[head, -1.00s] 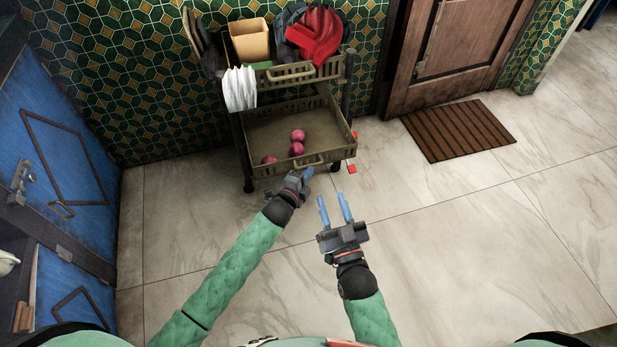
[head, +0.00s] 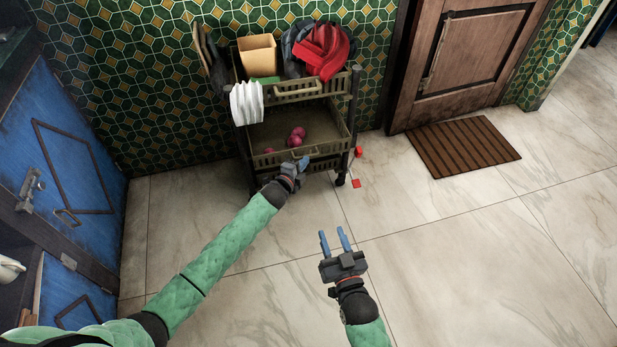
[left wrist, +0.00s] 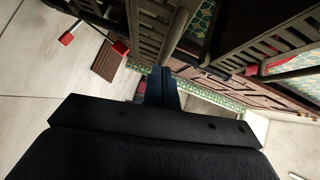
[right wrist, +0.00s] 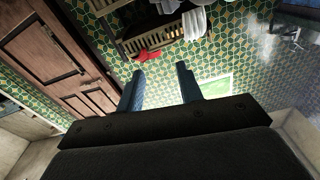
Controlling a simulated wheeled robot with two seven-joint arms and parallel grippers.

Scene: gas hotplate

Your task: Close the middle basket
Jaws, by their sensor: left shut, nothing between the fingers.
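The middle basket (head: 330,147) is the olive slatted drawer of the trolley, below the top basket. It still sticks out a little towards me and holds several pink balls (head: 296,137). My left gripper (head: 302,163) is shut and empty, its fingertips at the basket's front by the handle; I cannot tell whether they touch. In the left wrist view its blue fingers (left wrist: 158,85) are together beside the slatted trolley parts. My right gripper (head: 334,238) is open and empty over the floor, well in front of the trolley; its spread fingers show in the right wrist view (right wrist: 160,88).
A brown mat (head: 462,146) lies before the door. Blue cabinets stand at left; the floor in front is clear.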

